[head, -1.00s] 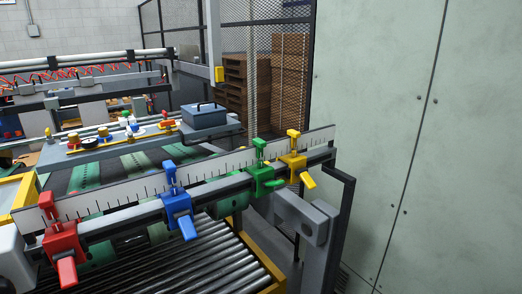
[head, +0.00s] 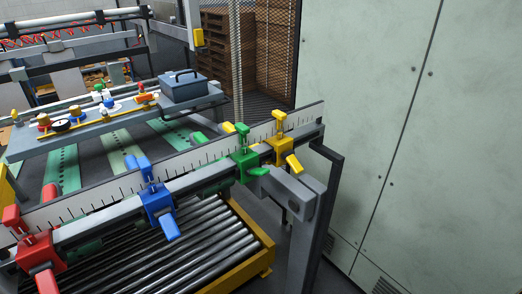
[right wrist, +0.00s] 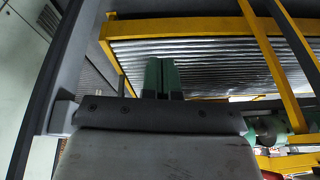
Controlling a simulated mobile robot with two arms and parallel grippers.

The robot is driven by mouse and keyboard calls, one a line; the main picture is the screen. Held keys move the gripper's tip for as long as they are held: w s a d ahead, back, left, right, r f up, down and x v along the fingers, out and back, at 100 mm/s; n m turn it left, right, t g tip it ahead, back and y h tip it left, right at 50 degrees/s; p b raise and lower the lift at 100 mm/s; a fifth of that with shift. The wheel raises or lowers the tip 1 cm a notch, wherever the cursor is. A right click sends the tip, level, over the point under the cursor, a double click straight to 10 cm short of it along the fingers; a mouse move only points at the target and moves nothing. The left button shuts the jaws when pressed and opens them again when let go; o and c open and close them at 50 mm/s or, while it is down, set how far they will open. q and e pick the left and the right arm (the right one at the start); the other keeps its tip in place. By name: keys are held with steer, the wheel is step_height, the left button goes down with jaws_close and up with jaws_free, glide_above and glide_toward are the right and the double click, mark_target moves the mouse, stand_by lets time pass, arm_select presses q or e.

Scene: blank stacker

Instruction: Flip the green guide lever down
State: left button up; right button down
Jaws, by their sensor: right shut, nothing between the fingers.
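The green guide clamp (head: 244,160) sits on the ruled rail in the head view, between the blue and yellow clamps. The green lever cannot be made out in that view.
The blue clamp (head: 157,201), red clamp (head: 35,249) and yellow clamp (head: 279,151) share the rail. A roller conveyor (head: 195,240) with a yellow frame lies below. A pale green cabinet (head: 375,120) stands at the right. The right wrist view shows yellow frame bars (right wrist: 265,45).

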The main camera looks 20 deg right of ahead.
steer(key=w+a+r+n+g, duration=0.1)
steer(key=w+a+r, duration=0.2)
steer(key=w+r, duration=0.4)
steer(key=w+a+r+n+y, duration=0.1)
steer(key=w+a+r+n, duration=0.15)
steer(key=w+r, duration=0.4)
steer(key=w+a+r+n+g, duration=0.1)
steer(key=w+a+r, duration=0.2)
steer(key=w+r, duration=0.35)
steer(key=w+d+r+m, duration=0.1)
steer(key=w+d+r, duration=0.1)
steer(key=r, duration=0.6)
steer(key=w+d+r+m+h, duration=0.1)
steer(key=w+d+r, duration=0.2)
steer(key=r, duration=0.5)
steer(key=w+d+r+m+h, duration=0.1)
steer(key=w+d+r, duration=0.2)
steer(key=r, duration=0.6)
steer(key=shift+w+d+p, duration=0.15)
steer(key=shift+w+p, duration=0.15)
steer(key=shift+w, duration=0.05)
steer(key=shift+f, duration=0.1)
